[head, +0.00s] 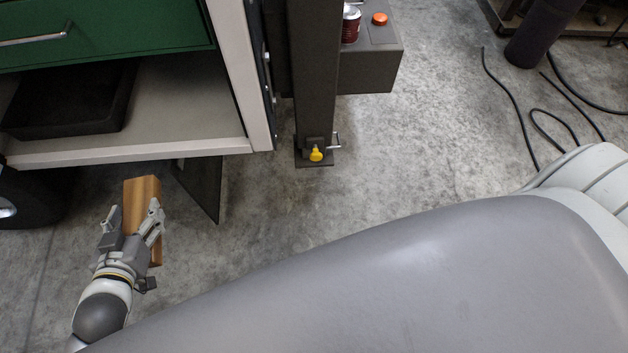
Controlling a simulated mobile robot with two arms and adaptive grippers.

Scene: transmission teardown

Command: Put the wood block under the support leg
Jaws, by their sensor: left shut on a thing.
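The wood block (143,193) is brown and shows at the lower left of the head view. My left gripper (134,225) is shut on it and holds it tilted, in front of the cart's lower edge; its height over the floor is hard to tell. The support leg (316,75) is a dark square post right of the cart, with a yellow knob and a small foot plate (301,160) at its bottom. The block is apart from the leg, to its left. Whether there is a gap under the foot plate cannot be told. My right gripper is not in view.
A cart with a green drawer (100,28) and a lower shelf (190,100) holding a black tray (70,112) stands at the upper left. A dark plate (200,187) stands below its edge. Black cables (510,100) lie at the right. The floor (420,150) right of the leg is clear.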

